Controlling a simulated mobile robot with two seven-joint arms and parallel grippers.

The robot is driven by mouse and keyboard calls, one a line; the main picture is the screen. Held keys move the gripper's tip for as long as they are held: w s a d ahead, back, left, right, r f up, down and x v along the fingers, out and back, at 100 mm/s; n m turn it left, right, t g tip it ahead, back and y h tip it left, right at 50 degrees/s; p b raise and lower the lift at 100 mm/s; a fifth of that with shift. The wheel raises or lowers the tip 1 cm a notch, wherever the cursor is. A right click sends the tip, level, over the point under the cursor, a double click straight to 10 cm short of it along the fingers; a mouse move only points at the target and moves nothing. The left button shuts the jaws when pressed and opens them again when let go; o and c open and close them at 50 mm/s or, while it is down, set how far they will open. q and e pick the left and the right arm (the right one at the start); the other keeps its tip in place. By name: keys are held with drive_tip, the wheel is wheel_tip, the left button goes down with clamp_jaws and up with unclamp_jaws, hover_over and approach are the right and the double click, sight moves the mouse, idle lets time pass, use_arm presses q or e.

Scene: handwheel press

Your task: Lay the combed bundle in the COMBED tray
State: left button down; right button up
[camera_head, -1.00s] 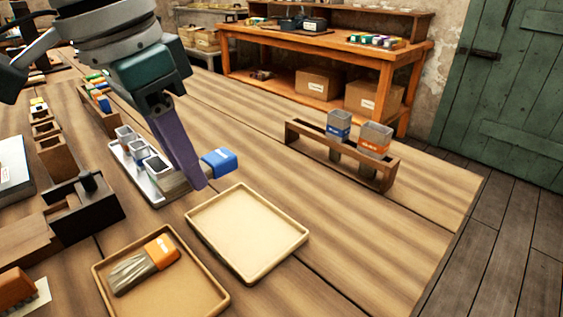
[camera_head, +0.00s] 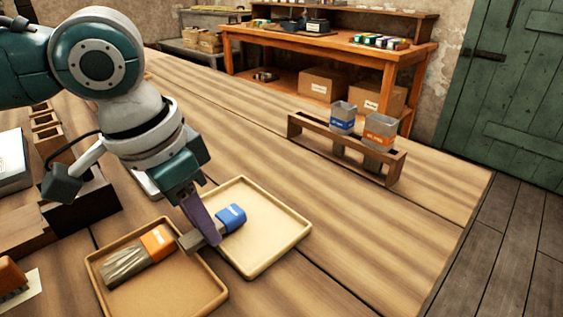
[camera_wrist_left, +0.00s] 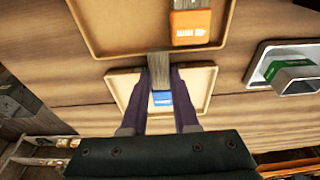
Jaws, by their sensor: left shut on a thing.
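A bundle with a blue band (camera_head: 230,217) and grey bristles is held by my left gripper (camera_head: 208,225). The fingers are shut on its grey part. In the left wrist view the blue-banded bundle (camera_wrist_left: 160,80) lies between the two fingers (camera_wrist_left: 160,103). It is over or in the near-left part of the empty light tan tray (camera_head: 275,252); I cannot tell if it touches the tray floor. A second tan tray (camera_head: 190,298) beside it holds an orange-banded bundle (camera_head: 140,255). No tray label is readable. My right gripper is not in view.
A wooden rack (camera_head: 345,158) with a blue-banded cup (camera_head: 342,118) and an orange-banded cup (camera_head: 379,132) stands at the right. A metal tray with a green-banded cup (camera_wrist_left: 297,75) shows in the left wrist view.

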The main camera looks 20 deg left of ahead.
sight(186, 242)
use_arm(q)
drive_tip(key=shift+f, duration=0.15)
drive_tip(key=c, duration=0.7)
unclamp_jaws()
drive_tip(key=shift+o, duration=0.2)
drive_tip(key=p+v, duration=0.3)
drive_tip(key=v, duration=0.9)
drive_tip(key=shift+n+t+h, duration=0.3)
drive_tip(key=shift+t+h, duration=0.4)
drive_tip(key=shift+t, duration=0.2)
drive_tip(key=s+d+f, duration=0.3)
drive_tip(key=s+d, duration=0.1)
drive_tip(key=s+d+f, duration=0.4)
drive_tip(key=shift+s+d+f, duration=0.15)
drive_tip(key=shift+d+f, duration=0.1)
drive_tip(key=shift+f, duration=0.05)
drive_tip(key=s+a, duration=0.1)
drive_tip(key=s+a+f+n+y, duration=0.1)
drive_tip(key=s, duration=0.1)
drive_tip(key=s+a+f+n+y, duration=0.1)
drive_tip(key=s+a, duration=0.1)
drive_tip(key=shift+s+a+g, duration=0.15)
drive_tip(key=shift+g, duration=0.15)
